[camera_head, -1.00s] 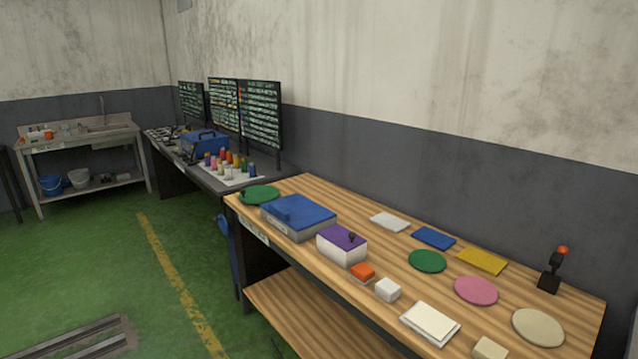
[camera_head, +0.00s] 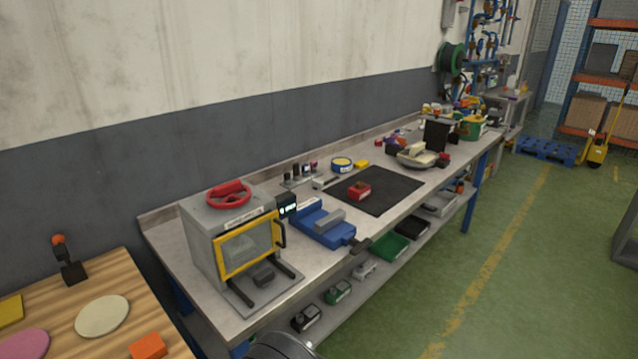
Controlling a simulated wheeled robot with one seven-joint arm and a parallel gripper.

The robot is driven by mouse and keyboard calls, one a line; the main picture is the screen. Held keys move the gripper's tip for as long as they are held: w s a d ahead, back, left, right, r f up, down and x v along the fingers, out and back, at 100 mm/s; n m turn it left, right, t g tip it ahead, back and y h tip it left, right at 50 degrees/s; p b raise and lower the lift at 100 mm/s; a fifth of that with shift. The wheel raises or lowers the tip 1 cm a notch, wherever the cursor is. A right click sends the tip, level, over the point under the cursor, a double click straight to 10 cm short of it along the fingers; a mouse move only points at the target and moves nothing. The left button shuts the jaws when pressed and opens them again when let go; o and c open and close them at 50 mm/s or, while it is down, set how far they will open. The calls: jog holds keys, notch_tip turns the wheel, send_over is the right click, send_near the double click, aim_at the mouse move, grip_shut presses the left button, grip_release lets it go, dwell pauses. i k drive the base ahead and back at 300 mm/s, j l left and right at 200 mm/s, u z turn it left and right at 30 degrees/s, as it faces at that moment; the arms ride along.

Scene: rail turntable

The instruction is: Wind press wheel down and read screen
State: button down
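The press is a grey box (camera_head: 205,250) at the near left end of the metal workbench. A red hand wheel (camera_head: 229,194) lies flat on its top. Its front has a yellow-framed window door (camera_head: 248,246) with a dark handle, and the door looks closed. A small black screen (camera_head: 287,206) is fixed at the press's right side, with pale lit marks too small to read. My gripper is not in view, so its distance from the wheel does not show.
A blue vise (camera_head: 322,224) stands just right of the press. A black mat (camera_head: 385,195) with a red block (camera_head: 359,189) lies beyond it. A wooden table (camera_head: 75,290) adjoins on the left, holding a lever (camera_head: 69,262). Green floor (camera_head: 480,260) is open at right.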

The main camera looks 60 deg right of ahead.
aim_at(227, 190)
jog(key=z, duration=1.1)
jog(key=l+u, duration=0.2)
jog(key=i+j, duration=0.05)
jog(key=j, duration=0.05)
